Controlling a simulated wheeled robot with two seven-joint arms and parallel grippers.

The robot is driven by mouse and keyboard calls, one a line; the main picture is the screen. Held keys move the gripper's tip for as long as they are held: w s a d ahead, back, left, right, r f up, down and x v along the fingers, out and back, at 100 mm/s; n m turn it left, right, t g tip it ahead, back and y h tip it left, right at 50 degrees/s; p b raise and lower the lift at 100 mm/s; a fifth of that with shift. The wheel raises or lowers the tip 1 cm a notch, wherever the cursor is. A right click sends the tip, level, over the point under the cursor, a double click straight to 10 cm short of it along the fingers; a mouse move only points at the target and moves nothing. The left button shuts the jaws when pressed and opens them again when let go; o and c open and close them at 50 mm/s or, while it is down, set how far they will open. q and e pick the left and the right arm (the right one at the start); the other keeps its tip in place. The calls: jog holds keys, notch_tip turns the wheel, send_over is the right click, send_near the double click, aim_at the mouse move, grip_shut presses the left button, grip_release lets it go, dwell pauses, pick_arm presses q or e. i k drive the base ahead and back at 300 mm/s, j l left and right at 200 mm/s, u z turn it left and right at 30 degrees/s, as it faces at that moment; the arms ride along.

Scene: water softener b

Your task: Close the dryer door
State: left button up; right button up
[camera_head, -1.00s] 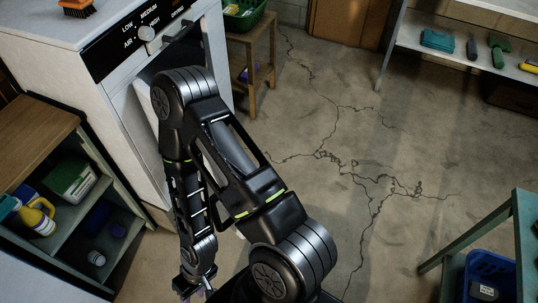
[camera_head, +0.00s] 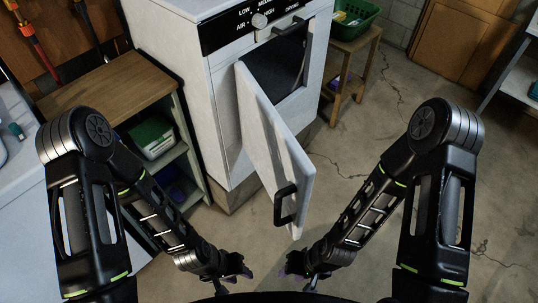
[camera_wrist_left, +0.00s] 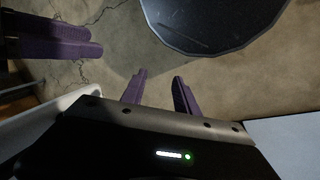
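The dryer (camera_head: 185,65) is a white cabinet with a black control panel. Its white door (camera_head: 272,150) stands wide open, swung out toward me, and leaves a dark opening (camera_head: 275,62). A black handle (camera_head: 285,206) is on the door's near part. My left gripper (camera_head: 237,277) is low, left of the door's near end, open and empty; its purple fingers stand apart in the left wrist view (camera_wrist_left: 161,88). My right gripper (camera_head: 298,276) is low, just below the door's near end, and looks open and empty. Neither clearly touches the door.
A wooden-topped shelf unit (camera_head: 105,85) stands left of the dryer. A wooden stool (camera_head: 345,75) with a green basket (camera_head: 352,18) stands to its right. The cracked floor right of the door (camera_head: 345,150) is clear.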

aim_at(287, 174)
jog(key=k+j+u, duration=0.1)
jog(key=j, duration=0.3)
jog(key=k+j+u, duration=0.15)
jog(key=j, duration=0.3)
jog(key=k+j+u, duration=0.1)
jog(key=j, duration=0.3)
